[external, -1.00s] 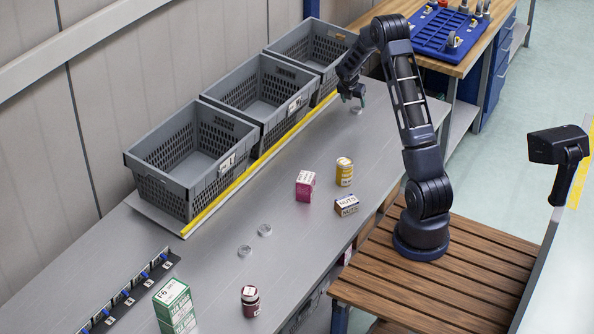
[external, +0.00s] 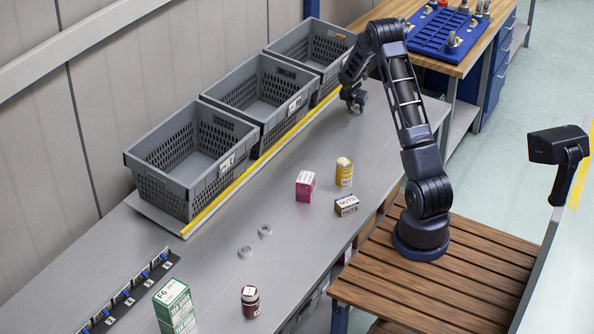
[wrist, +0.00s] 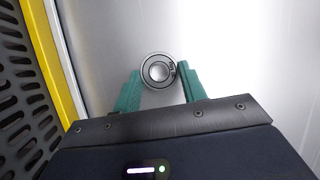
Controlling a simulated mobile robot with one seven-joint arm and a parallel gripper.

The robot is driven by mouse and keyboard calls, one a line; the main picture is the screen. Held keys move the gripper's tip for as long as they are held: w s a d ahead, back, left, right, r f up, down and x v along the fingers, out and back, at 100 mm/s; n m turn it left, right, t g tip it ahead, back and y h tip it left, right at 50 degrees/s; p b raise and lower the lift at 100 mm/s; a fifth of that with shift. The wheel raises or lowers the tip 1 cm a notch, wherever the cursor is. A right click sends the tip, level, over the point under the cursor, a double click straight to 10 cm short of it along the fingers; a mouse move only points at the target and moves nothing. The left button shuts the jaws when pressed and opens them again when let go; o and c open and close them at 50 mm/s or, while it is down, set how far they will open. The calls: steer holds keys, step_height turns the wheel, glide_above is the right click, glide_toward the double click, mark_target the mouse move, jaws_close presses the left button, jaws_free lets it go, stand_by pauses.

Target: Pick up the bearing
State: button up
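A round metal bearing (wrist: 158,71) lies on the grey table, seen from above in the wrist view. My gripper (wrist: 160,75) has green fingertips on either side of the bearing, with narrow gaps. It looks open. Whether the fingertips are level with the bearing or just above it I cannot tell. In the external view my gripper (external: 356,104) is low over the far end of the table and mostly hides this bearing. Two similar rings, one nearer (external: 245,252) and one farther (external: 265,230), lie on the table's near part.
Grey crates (external: 190,195) line the left side behind a yellow strip (external: 235,186). A pink box (external: 305,186), yellow jar (external: 344,172), nuts box (external: 346,206), dark red jar (external: 250,300) and green box (external: 173,305) stand on the table. The table around my gripper is clear.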

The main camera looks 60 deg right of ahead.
steer(key=shift+c, duration=0.3)
step_height(320, 180, up, 25)
steer(key=a, duration=0.1)
steer(key=w+a, duration=0.3)
steer(key=a, duration=0.6)
steer(key=w+a, duration=0.4)
steer(key=a, duration=2.5)
steer(key=m, duration=0.1)
glide_above(285, 211)
steer(key=a, duration=0.2)
step_height(285, 211, down, 20)
steer(key=shift+d+r, duration=0.15)
steer(key=shift+f, duration=2.55)
